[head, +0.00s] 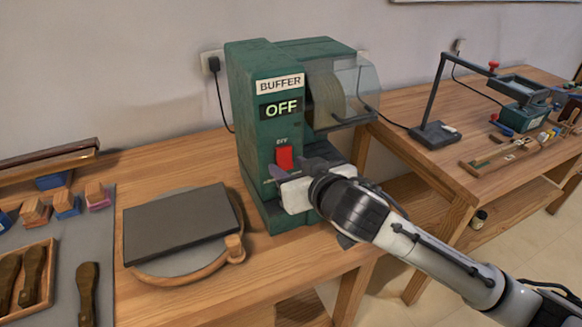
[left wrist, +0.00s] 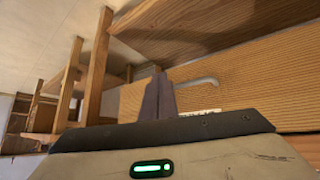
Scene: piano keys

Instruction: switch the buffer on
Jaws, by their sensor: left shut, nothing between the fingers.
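The green buffer machine (head: 262,140) stands upright on the wooden bench. Its display (head: 282,107) reads OFF, under a BUFFER label. A red switch (head: 284,158) sits on its front face below the display. My right gripper (head: 297,168) comes in from the right, just in front of the machine's face and close below the switch. Its fingers look spread apart, with nothing seen held. I cannot tell whether a finger touches the switch. My left gripper (left wrist: 158,99) shows only in the left wrist view, its fingers shut together and empty, before wooden furniture.
A dark slab on a round wooden board (head: 185,230) lies left of the machine. A grey mat (head: 67,245) with small blocks and wooden-handled tools is at far left. A second bench (head: 415,105) with a lamp stands at right. A wooden drawer front (left wrist: 250,85) shows near my left gripper.

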